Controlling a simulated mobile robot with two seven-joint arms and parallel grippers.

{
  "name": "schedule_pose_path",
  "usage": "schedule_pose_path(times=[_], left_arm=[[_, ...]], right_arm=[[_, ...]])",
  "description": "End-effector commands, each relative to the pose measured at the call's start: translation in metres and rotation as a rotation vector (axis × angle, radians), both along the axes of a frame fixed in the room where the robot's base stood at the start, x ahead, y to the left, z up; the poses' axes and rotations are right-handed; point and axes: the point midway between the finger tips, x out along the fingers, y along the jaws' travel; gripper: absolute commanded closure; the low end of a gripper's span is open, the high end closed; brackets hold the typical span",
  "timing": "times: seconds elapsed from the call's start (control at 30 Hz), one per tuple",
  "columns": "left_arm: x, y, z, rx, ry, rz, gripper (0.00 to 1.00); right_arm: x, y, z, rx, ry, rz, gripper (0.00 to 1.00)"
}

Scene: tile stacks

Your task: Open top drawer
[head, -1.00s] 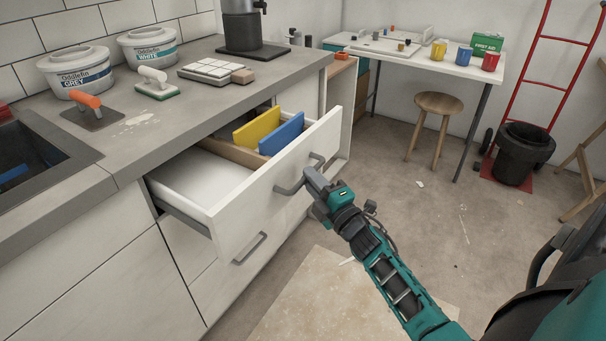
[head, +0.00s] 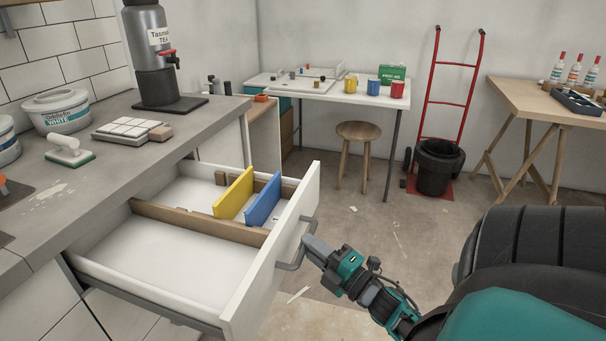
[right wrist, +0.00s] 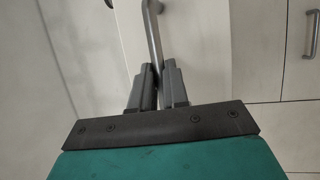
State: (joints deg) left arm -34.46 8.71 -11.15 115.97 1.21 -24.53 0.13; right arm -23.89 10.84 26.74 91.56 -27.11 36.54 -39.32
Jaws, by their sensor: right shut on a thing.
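The top drawer (head: 262,283) stands pulled well out from under the grey counter. Its white front has a grey bar handle (head: 291,264). Inside, a wooden divider (head: 200,222) splits the drawer, with a yellow panel (head: 233,194) and a blue panel (head: 263,200) upright in the far part. The near part is empty. My right gripper (head: 311,246) is at the handle, in front of the drawer. In the right wrist view the fingers (right wrist: 157,88) are closed around the handle bar (right wrist: 152,32). My left gripper is not in view.
A stool (head: 358,133) and white table (head: 350,91) stand behind.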

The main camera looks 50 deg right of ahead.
Motion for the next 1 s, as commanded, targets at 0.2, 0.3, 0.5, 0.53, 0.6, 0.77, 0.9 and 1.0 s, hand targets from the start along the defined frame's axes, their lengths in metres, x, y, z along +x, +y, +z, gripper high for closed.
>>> schedule_pose_path(times=[0.2, 0.3, 0.5, 0.53, 0.6, 0.77, 0.9, 1.0], left_arm=[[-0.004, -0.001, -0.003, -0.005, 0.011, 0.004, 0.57], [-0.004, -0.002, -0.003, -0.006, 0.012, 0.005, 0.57], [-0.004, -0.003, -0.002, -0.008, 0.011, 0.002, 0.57], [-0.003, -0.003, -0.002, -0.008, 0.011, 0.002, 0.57], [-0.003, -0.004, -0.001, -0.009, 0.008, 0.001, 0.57], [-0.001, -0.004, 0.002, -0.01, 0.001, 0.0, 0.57], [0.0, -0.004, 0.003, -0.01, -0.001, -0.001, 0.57], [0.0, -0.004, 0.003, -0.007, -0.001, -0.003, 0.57]], right_arm=[[-0.001, 0.0, 0.0, 0.0, 0.0, 0.001, 1.0], [-0.001, 0.0, 0.0, 0.0, 0.0, 0.001, 1.0], [0.0, 0.0, 0.0, 0.0, 0.0, 0.0, 0.68], [0.0, 0.0, 0.0, 0.0, 0.0, 0.0, 0.65], [0.0, 0.0, 0.0, 0.0, 0.0, 0.0, 0.6], [0.0, 0.0, 0.0, 0.0, 0.0, 0.0, 0.6], [-0.004, 0.0, -0.001, 0.001, 0.001, -0.001, 0.6], [-0.016, 0.0, -0.004, 0.002, 0.003, -0.001, 0.6]])
